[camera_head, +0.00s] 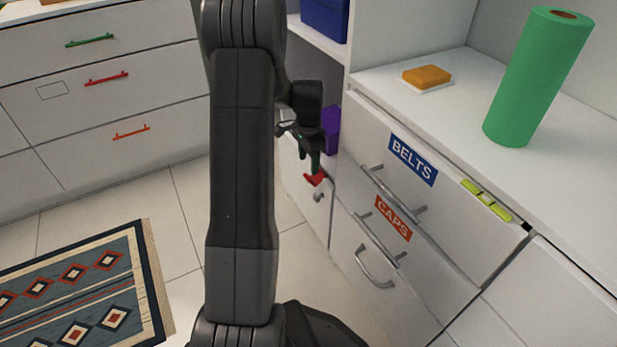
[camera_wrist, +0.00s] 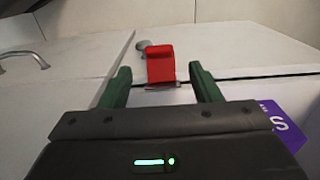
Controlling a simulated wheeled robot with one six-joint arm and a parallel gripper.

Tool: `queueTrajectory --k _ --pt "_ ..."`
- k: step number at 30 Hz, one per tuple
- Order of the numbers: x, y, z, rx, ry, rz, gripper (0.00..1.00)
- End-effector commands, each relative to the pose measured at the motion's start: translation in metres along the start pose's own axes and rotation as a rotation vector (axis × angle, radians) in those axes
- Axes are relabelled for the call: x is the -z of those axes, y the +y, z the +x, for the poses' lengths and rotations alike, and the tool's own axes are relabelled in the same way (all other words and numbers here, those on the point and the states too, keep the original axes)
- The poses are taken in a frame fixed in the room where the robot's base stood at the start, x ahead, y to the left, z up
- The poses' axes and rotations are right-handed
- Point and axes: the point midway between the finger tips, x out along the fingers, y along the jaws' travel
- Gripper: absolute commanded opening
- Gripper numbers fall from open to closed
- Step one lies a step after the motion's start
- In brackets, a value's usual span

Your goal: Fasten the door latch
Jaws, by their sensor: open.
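The red door latch (camera_wrist: 160,65) shows in the wrist view, with a metal piece at its lower edge beside the dark gap of the white door (camera_wrist: 80,55). I cannot tell whether it is fastened. In the head view the latch (camera_head: 316,180) is at the top of the small white door (camera_head: 303,196), above a round knob (camera_head: 318,197). My gripper (camera_wrist: 158,72) is open, with one green finger on each side of the latch and space showing on both sides. In the head view my gripper (camera_head: 314,165) is just above the latch, pointing down.
A purple box (camera_head: 331,130) stands close behind my gripper. To the right are drawers with metal handles, labelled BELTS (camera_head: 413,160) and CAPS (camera_head: 393,218). A yellow-green catch (camera_head: 487,200) is on the drawer's edge. A green roll (camera_head: 538,75) and orange soap (camera_head: 427,75) stand on the counter.

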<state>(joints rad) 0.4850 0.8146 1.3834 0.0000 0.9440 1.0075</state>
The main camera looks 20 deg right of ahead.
Motion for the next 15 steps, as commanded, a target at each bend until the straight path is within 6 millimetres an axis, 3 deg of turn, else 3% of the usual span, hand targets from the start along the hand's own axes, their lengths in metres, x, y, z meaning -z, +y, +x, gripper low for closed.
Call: queueTrajectory --k 1,6,15 --pt "0.0 0.0 0.016 -0.002 -0.001 0.0 0.57" --pt "0.0 0.0 0.042 -0.001 -0.001 0.0 0.57" --pt "0.0 0.0 0.057 0.001 0.0 0.0 0.57"
